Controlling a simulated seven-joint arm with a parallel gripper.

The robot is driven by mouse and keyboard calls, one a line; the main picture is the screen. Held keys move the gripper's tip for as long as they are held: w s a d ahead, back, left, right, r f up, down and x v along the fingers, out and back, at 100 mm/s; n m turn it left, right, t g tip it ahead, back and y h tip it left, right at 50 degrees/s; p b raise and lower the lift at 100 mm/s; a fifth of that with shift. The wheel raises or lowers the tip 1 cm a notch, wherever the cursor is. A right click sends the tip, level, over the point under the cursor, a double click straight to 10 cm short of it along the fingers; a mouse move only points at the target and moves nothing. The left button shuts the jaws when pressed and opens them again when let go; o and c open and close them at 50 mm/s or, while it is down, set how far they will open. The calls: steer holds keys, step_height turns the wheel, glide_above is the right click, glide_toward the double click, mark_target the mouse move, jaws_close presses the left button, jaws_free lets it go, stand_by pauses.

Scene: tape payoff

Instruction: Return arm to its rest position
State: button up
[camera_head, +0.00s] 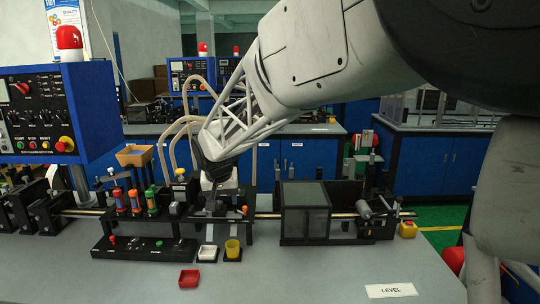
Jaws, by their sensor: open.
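My arm reaches in from the right of the head view, and its white lattice section slopes down to the left toward the machine. My gripper (214,205) is at the end of it, low over the middle of the bench-top machine (265,217), behind the white tray and yellow cup. It is open. Its fingertips are small and dark against the black machine parts, so whether they touch anything cannot be told. I see nothing held in it.
A dark box (305,210) is to the right. A blue control panel (45,115) rises at left. The grey bench (300,275) is clear around the LEVEL label (391,290).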

steer(key=s+d+r+m, duration=0.1)
steer(key=s+d+r, duration=0.1)
steer(key=s+d, duration=0.7)
steer(key=s+d+r, duration=0.2)
steer(key=s+d, duration=0.5)
steer(key=d, duration=0.4)
steer(key=s+d+f, duration=0.1)
steer(key=s+d, duration=0.3)
steer(key=s, duration=0.3)
steer(key=s+d+f, duration=0.2)
steer(key=s+d, duration=0.2)
steer(key=s, duration=0.4)
steer(key=s+d+f+g, duration=0.1)
steer(key=s+d+f, duration=0.1)
steer(key=s+d, duration=0.2)
steer(key=s, duration=0.3)
steer(key=shift+s+m, duration=0.2)
steer(key=shift+m, duration=0.2)
